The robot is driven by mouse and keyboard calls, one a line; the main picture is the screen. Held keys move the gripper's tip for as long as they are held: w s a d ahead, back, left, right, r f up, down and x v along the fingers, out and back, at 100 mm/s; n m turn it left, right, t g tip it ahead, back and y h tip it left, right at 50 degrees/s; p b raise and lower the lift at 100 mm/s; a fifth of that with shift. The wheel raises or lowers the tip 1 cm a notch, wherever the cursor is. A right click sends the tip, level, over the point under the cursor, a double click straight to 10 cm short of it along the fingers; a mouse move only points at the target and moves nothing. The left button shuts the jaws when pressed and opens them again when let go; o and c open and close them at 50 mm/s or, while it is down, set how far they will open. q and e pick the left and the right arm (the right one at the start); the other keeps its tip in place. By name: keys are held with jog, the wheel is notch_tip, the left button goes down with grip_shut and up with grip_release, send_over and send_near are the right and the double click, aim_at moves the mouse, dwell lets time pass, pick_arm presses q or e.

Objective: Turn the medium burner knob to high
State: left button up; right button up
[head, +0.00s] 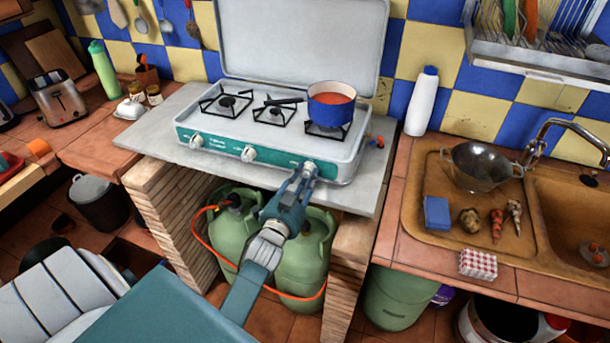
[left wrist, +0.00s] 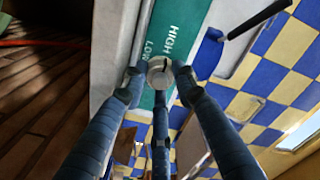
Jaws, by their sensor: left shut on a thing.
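A stove (head: 262,172) with a teal front panel stands on a grey slab and has three knobs along its front. The left knob (head: 197,141) and the middle knob (head: 249,154) are in plain view. My left gripper (head: 308,170) is at the right end of the panel, its fingers shut around the right-hand knob, which they mostly hide in the head view. In the left wrist view the round metal knob (left wrist: 160,73) sits between the fingertips, beside the words HIGH and LOW. Its exact setting is hard to read. My right gripper is not in view.
A blue pot (head: 331,112) with red contents stands on the right burner, its dark handle pointing left. The stove lid (head: 300,40) is raised behind. Green gas bottles (head: 232,225) with an orange hose stand below. A white bottle (head: 421,102) stands to the right.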

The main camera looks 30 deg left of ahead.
pick_arm(q)
jog(key=shift+f+n, duration=0.1)
jog(key=shift+n, duration=0.2)
jog(key=o, duration=0.9)
jog(key=shift+c, duration=0.2)
jog(key=shift+s, duration=0.15)
jog(key=v, duration=1.2)
